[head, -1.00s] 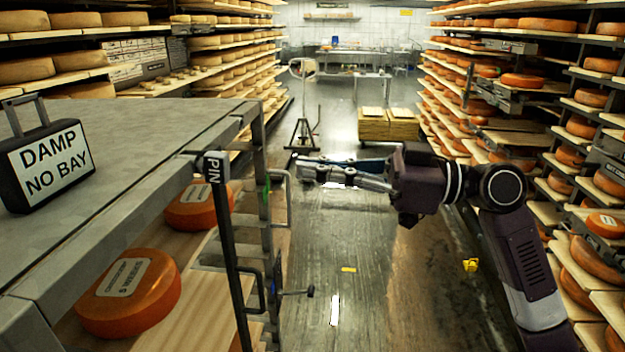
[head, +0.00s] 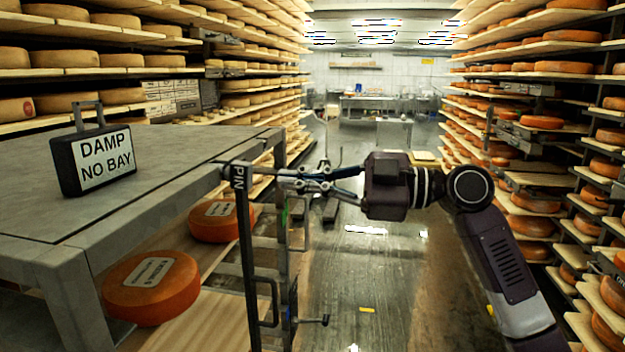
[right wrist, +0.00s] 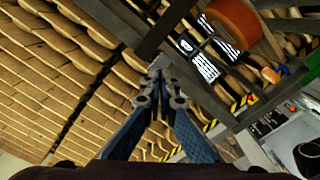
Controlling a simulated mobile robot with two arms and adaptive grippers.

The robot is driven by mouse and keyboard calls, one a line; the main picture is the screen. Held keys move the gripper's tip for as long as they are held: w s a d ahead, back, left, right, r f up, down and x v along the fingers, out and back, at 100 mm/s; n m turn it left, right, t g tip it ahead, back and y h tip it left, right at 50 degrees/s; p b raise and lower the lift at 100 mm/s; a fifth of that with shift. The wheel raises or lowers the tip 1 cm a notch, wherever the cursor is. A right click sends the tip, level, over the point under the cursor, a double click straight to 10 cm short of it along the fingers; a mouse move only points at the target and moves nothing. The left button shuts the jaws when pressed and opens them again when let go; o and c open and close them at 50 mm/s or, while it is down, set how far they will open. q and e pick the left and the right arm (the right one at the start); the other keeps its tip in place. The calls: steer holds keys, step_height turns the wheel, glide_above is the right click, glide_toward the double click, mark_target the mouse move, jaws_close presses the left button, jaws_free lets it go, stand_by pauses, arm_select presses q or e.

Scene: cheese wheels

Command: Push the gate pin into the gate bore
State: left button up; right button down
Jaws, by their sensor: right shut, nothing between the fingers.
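The bore is not clearly visible. My right gripper (head: 281,176) is shut and empty, its fingertips pointing left just right of the PIN label. I cannot tell whether they touch anything. In the right wrist view, the closed fingertips (right wrist: 159,66) are beside a dark metal bar (right wrist: 166,28). My left gripper is not in view.
The grey cart top (head: 130,195) carries a black DAMP NO BAY block (head: 93,160). Orange cheese wheels (head: 150,287) lie on boards below. Metal rails and a handle (head: 322,320) stick out at the cart's side. Cheese shelves (head: 540,150) line the right; the aisle floor (head: 375,270) is open.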

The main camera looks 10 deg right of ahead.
mark_target(251, 177)
steer(key=shift+p+x, duration=0.65)
steer(key=shift+x, duration=1.35)
steer(key=shift+w+a, duration=0.15)
steer(key=shift+a, duration=0.35)
steer(key=shift+d, duration=0.1)
steer(key=shift+s+d+f+b, duration=0.15)
steer(key=shift+s+d+b, duration=0.05)
steer(key=shift+d+b, duration=0.4)
steer(key=shift+s+d, duration=0.2)
steer(key=shift+d, duration=0.65)
steer(key=v, duration=1.1)
steer(key=shift+s+d, duration=0.15)
steer(key=shift+d, duration=0.1)
